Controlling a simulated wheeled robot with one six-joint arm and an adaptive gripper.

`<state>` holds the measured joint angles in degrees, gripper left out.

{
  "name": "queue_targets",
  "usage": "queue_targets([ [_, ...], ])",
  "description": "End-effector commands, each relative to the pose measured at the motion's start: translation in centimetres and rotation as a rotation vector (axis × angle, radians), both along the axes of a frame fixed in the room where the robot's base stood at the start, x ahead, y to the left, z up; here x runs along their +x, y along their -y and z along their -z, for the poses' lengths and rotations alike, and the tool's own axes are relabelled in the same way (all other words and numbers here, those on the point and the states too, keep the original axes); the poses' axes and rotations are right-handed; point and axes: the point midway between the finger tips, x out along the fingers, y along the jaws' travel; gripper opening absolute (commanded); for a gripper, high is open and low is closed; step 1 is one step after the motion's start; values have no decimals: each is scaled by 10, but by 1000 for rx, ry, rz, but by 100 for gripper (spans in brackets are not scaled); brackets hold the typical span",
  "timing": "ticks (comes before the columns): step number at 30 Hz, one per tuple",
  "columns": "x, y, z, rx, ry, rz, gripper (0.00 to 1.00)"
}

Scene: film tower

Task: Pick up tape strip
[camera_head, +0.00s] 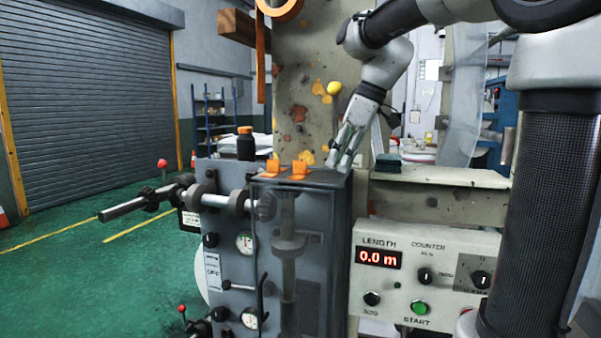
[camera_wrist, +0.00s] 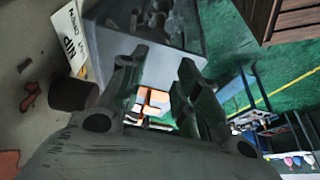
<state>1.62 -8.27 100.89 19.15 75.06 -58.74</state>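Two short orange tape strips, a left one (camera_head: 272,167) and a right one (camera_head: 298,170), stand on the dark top of the grey machine cabinet in the head view. A longer orange strip (camera_head: 260,65) hangs from a tape roll (camera_head: 280,8) above. My gripper (camera_head: 342,164) points down over the right end of the cabinet top, to the right of the short strips. In the wrist view my gripper's fingers (camera_wrist: 162,64) are apart with nothing held between them. Orange and pale patches (camera_wrist: 152,103) show in the gap; I cannot tell exactly what they are.
A dark jar with an orange cap (camera_head: 245,145) stands behind the short strips. Knobs and a horizontal bar (camera_head: 150,202) stick out at the cabinet's left. A counter panel (camera_head: 420,275) is at the lower right. A stained upright plate (camera_head: 315,80) rises behind.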

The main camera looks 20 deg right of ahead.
Motion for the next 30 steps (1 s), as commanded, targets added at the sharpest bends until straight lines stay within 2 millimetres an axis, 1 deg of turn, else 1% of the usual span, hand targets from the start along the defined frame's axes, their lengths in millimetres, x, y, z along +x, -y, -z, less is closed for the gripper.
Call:
queue_targets([
  [1, 6, -9, 0, 0, -1, -6, 32],
  [3, 12, -18, 1, -1, -2, -5, 32],
  [11, 26, -36, 1, -1, -2, 0, 32],
  [18, 50, -70, 0, -1, 0, -1, 32],
  [21, 51, -71, 9, 0, -3, 2, 32],
  [28, 52, -71, 11, -1, -1, 3, 32],
  [29, 52, -71, 11, -1, -1, 3, 30],
  [30, 52, -71, 11, -1, -1, 3, 23],
])
